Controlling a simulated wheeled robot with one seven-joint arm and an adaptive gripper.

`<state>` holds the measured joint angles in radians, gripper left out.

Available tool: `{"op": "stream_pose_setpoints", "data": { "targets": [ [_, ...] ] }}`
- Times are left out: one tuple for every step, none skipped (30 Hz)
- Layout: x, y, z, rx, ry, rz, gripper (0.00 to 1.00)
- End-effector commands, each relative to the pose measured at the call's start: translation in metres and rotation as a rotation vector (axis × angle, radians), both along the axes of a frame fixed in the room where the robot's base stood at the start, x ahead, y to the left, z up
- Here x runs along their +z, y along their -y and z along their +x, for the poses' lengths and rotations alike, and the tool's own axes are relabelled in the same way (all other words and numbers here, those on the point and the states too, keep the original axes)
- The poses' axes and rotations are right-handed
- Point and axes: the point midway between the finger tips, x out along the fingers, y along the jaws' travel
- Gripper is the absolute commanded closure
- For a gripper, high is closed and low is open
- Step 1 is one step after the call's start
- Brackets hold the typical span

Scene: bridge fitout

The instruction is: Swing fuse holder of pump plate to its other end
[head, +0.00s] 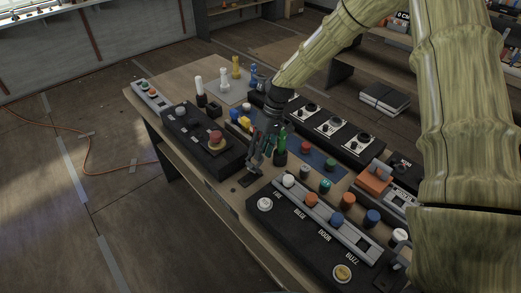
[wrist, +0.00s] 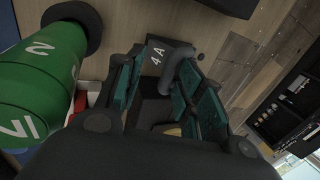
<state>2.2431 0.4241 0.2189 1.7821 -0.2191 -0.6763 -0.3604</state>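My gripper (head: 256,158) reaches down near the front edge of the bench, just above a small dark plate (head: 245,180). In the wrist view its two teal-padded fingers (wrist: 160,95) stand apart, with a dark block between them. The dark fuse holder (wrist: 155,60), marked "4 A", lies beyond and between the fingertips. A grey curved loop (wrist: 184,66) stands close by the right finger; I cannot tell whether they touch. The fingers do not visibly clamp anything. The fuse holder's far part and any pump lettering are hidden or too small to read.
A green cylinder with white numbers (wrist: 30,85) stands close at the left of my gripper in the wrist view. A black box with a red mushroom button (head: 217,140) is on its left in the head view. A labelled button panel (head: 310,235) lies to its right.

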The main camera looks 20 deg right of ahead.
Motion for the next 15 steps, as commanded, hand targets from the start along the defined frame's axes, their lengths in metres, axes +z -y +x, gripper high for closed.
{"op": "stream_pose_setpoints", "data": {
  "targets": [
    [-0.002, 0.001, -0.002, 0.000, -0.004, -0.002, 0.67],
    [-0.001, 0.001, -0.001, 0.000, -0.004, -0.002, 0.67],
    [0.000, 0.002, -0.001, 0.000, -0.003, -0.001, 0.67],
    [0.002, 0.002, -0.001, 0.000, -0.003, -0.001, 0.67],
    [0.004, 0.002, 0.000, 0.000, -0.002, -0.001, 0.67],
    [0.007, 0.003, 0.001, 0.000, -0.002, -0.001, 0.67],
    [0.011, 0.004, 0.002, 0.000, -0.001, 0.000, 0.67],
    [0.015, 0.005, 0.002, 0.000, 0.000, -0.001, 0.67],
    [0.021, 0.006, 0.004, 0.000, 0.001, -0.001, 0.67],
    [0.025, 0.008, 0.005, -0.001, 0.002, 0.000, 0.67],
    [0.030, 0.009, 0.005, 0.000, 0.001, -0.001, 0.67],
    [0.038, 0.012, 0.006, -0.001, 0.002, 0.000, 0.67],
    [0.043, 0.013, 0.008, -0.001, 0.003, 0.000, 0.67],
    [0.048, 0.015, 0.008, -0.001, 0.002, 0.000, 0.67],
    [0.056, 0.018, 0.009, -0.001, 0.002, 0.000, 0.67]
  ]
}}
